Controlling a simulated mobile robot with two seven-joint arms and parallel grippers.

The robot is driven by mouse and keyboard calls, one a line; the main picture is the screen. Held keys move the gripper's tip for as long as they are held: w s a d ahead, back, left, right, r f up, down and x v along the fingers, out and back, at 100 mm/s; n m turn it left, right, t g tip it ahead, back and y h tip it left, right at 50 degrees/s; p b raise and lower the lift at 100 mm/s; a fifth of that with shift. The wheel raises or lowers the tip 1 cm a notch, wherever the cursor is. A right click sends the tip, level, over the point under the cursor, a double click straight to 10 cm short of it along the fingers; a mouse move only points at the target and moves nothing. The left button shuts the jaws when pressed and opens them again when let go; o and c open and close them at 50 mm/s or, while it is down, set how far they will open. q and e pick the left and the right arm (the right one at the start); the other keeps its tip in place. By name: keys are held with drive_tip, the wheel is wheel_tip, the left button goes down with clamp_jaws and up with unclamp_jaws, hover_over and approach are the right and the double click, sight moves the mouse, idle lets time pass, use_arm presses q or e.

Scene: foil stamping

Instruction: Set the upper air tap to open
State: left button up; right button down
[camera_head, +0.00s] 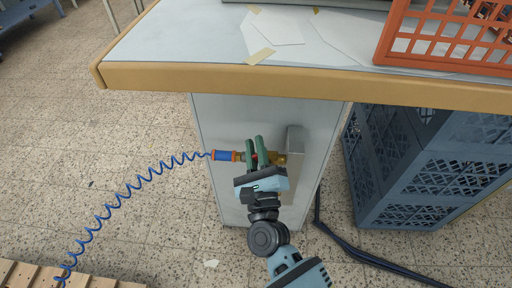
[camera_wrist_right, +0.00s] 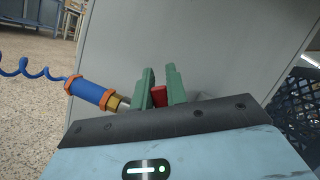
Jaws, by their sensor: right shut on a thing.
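A brass air tap (camera_head: 280,159) sits on the grey side panel under the worktop, next to a grey box. It is the only tap I can see. A blue hose coupling (camera_head: 224,155) with orange rings is joined to its left end; it also shows in the right wrist view (camera_wrist_right: 91,93). My right gripper (camera_head: 254,142) reaches the tap from below, its green fingers on either side of the red tap handle (camera_wrist_right: 158,96). It is shut on this handle. The fingers and gripper body hide much of the handle and tap, so its exact angle is unclear. My left gripper is not in view.
A coiled blue hose (camera_head: 122,198) runs from the coupling down to a wooden pallet (camera_head: 30,275). The worktop's tan edge (camera_head: 300,78) overhangs the tap. Blue crates (camera_head: 415,185) stand at the right, and a dark cable (camera_head: 345,243) lies on the floor.

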drive_tip(key=shift+f, duration=0.1)
drive_tip(key=c, duration=1.4)
unclamp_jaws()
drive_tip(key=shift+s, duration=0.15)
drive_tip(key=v, duration=0.7)
drive_tip(key=shift+s, duration=0.25)
drive_tip(key=shift+d, duration=0.1)
